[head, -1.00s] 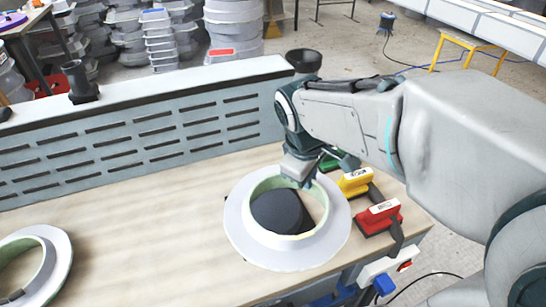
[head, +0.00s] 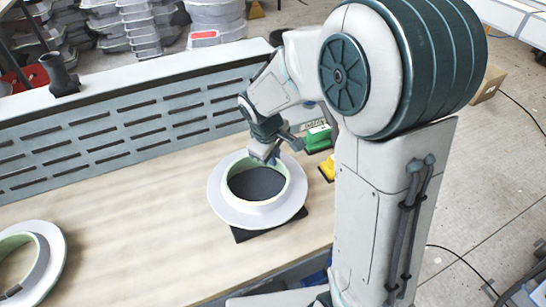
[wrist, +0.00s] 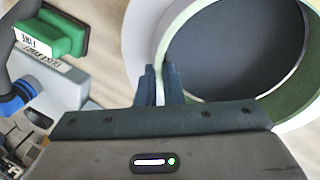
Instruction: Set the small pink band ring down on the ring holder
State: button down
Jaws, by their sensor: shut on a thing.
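I see no pink ring in either view, and nothing I can clearly name as a ring holder. A white flanged ring (head: 226,205) with a pale green inner wall is on or just above a dark square pad (head: 268,228); I cannot tell if they touch. The pad fills the ring's opening and sticks out below its lower right edge. My gripper (head: 272,153) is at the ring's far rim. In the wrist view, the fingers (wrist: 160,85) are close together at the rim of the ring (wrist: 180,20), shut on its wall. The exact contact is hidden.
A second flanged ring (head: 55,255) lies at the left of the wooden bench (head: 130,220). A green-handled block (head: 318,137) and a yellow one (head: 327,168) stand right of my gripper. A slotted grey panel (head: 100,135) runs along the back. The bench between the rings is clear.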

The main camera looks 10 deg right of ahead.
jog(key=shift+f, duration=0.55)
jog(key=shift+f, duration=0.1)
jog(key=c, duration=1.6)
grip_release()
jog(key=v, duration=1.1)
jog(key=s+d+m, duration=0.3)
jog(key=s, duration=0.2)
jog(key=s+d+m+y, duration=0.1)
jog(key=s+d+m, duration=0.1)
jog(key=s, duration=0.4)
jog(key=s+d+m+t, duration=0.1)
jog(key=s+d+m, duration=0.2)
jog(key=s+m, duration=0.1)
jog(key=shift+s+d+r+m+y, duration=0.2)
jog(key=shift+s+d+m+y, duration=0.15)
jog(key=shift+s, duration=0.35)
